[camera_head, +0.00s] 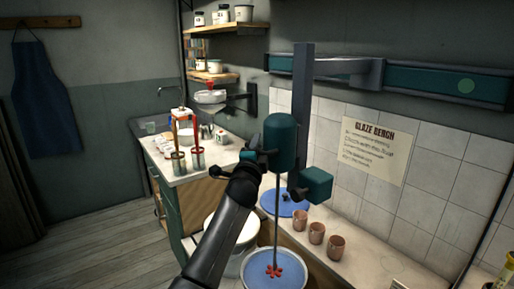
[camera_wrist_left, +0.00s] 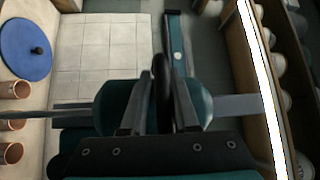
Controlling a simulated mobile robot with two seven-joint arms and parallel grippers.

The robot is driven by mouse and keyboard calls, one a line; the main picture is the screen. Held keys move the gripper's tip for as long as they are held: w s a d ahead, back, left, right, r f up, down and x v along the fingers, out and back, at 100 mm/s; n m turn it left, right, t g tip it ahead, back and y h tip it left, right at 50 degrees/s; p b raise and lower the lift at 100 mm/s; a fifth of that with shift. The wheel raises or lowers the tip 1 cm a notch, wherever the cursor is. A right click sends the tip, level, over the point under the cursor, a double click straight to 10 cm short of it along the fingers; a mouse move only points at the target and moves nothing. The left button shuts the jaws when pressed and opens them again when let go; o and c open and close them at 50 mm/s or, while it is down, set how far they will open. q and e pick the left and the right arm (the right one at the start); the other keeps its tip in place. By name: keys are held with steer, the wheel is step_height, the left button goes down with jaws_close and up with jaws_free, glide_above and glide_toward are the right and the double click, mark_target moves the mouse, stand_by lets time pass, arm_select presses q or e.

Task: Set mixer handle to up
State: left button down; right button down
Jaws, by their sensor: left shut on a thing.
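The mixer's teal motor head (camera_head: 281,142) hangs on a dark upright post (camera_head: 302,110). Its thin shaft (camera_head: 276,225) runs down to a red impeller (camera_head: 272,271) in a bucket of blue glaze (camera_head: 290,284). My left gripper (camera_head: 256,160) is at the left side of the motor head. In the left wrist view, its fingers (camera_wrist_left: 160,108) are closed around the dark mixer handle (camera_wrist_left: 161,80), with the teal housing (camera_wrist_left: 117,104) right behind. The handle is largely hidden by my gripper in the head view. My right gripper does not show.
Several terracotta cups (camera_head: 316,233) and a blue disc lid (camera_head: 281,203) stand on the bench to the right. A white bucket (camera_head: 229,262) stands below my left arm. A teal wall rail (camera_head: 430,83) runs above. Floor at left is clear.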

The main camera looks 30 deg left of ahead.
arm_select(q)
step_height(320, 180, up, 8)
steer(key=p, duration=0.5)
steer(key=shift+p, duration=0.4)
steer(key=shift+a+r, duration=0.1)
steer(key=shift+r, duration=0.15)
steer(key=c, duration=0.9)
jaws_free()
steer(key=shift+o, duration=0.4)
steer(key=shift+s+f, duration=0.1)
steer(key=shift+f, duration=0.05)
steer(key=b+v, duration=0.1)
steer(key=v, duration=1.4)
steer(key=shift+f+b, duration=0.2)
steer(key=shift+b, duration=0.1)
